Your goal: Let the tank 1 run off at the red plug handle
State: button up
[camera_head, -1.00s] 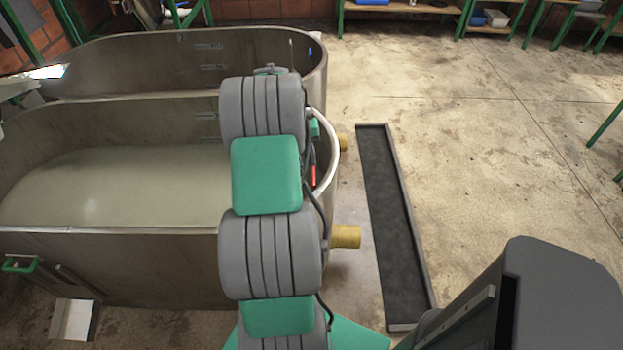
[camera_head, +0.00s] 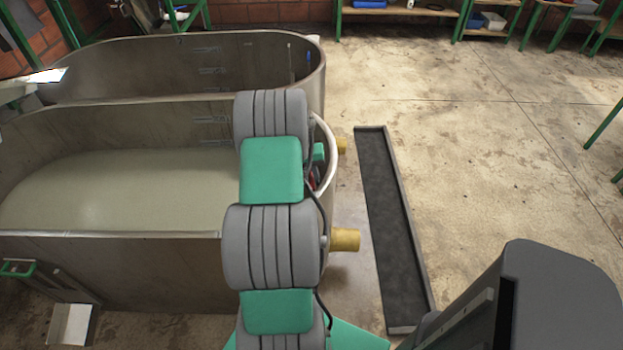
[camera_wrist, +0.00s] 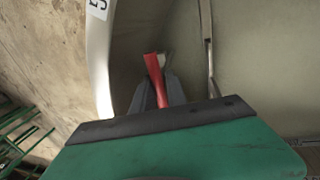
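In the wrist view the red plug handle (camera_wrist: 153,68) stands inside the tank near its curved rim. The dark fingers of my gripper (camera_wrist: 164,90) are around its lower part, one on each side; whether they press on it I cannot tell. In the head view only a small red piece (camera_head: 312,179) shows beside my arm, and my arm hides the gripper. The near steel tank (camera_head: 120,265) holds a greyish-green liquid (camera_head: 110,190). A label (camera_wrist: 97,6) on the rim is cut off, so I cannot read a tank number.
A second steel tank (camera_head: 150,68) stands behind. Yellow outlets (camera_head: 345,240) stick out on the right, beside a long dark floor channel (camera_head: 385,215) with a raised edge. A thin metal rod (camera_wrist: 209,50) stands right of the handle.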

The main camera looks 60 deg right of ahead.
grip_shut()
dwell(1.0)
notch_tip(320, 180, up, 10)
jog(key=p, duration=0.5)
jog(key=shift+d+f, duration=0.1)
jog(key=shift+o, duration=2)
grip_release()
jog(key=shift+f, duration=0.1)
notch_tip(320, 180, up, 8)
jog(key=w, duration=0.1)
jog(key=shift+w+a+f+b, duration=0.15)
jog(key=shift+w+a+b, duration=0.05)
jog(key=shift+a+b, duration=0.2)
